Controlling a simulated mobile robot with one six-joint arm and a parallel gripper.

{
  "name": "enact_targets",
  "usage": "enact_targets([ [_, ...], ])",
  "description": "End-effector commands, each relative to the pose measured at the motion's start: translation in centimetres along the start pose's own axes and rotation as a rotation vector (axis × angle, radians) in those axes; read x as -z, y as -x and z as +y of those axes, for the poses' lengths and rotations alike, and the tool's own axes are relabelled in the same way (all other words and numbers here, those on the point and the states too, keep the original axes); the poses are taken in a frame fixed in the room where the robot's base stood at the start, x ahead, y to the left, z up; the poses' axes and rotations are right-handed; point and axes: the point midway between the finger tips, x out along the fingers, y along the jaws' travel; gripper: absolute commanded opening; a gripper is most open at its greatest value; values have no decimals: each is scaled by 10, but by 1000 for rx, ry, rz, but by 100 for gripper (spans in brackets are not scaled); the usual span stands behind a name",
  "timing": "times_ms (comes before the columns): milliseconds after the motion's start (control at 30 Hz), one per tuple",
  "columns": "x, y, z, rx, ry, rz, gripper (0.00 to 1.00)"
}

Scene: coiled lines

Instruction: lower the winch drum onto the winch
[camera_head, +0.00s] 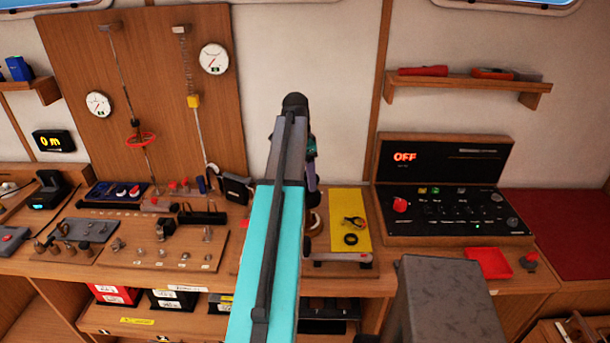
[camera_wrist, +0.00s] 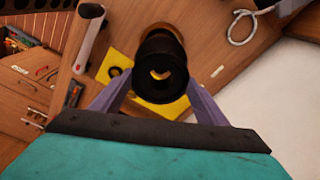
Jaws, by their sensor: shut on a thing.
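The winch drum (camera_wrist: 160,84) is a black, hollow, stepped cylinder in the wrist view. My gripper (camera_wrist: 159,76) is shut on it, with one purple-grey finger on each side. A yellow crescent shows through the drum's bore. Below the drum, a yellow mat (camera_wrist: 112,64) shows on the wooden bench. The gap between drum and bench cannot be judged.
In the head view, the yellow mat (camera_head: 350,207) carries a black ring (camera_head: 351,239) and a small tool. A black control panel (camera_head: 455,212) reading OFF stands to its right, by a red tray (camera_head: 488,262). Small parts fill the bench at left. A grey cable loop (camera_wrist: 243,26) lies at upper right in the wrist view.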

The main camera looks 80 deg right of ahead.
Motion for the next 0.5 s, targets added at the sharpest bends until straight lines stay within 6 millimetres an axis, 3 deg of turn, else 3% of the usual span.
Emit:
enact_targets([
  [500, -1, -9, 0, 1, 0, 1, 35],
])
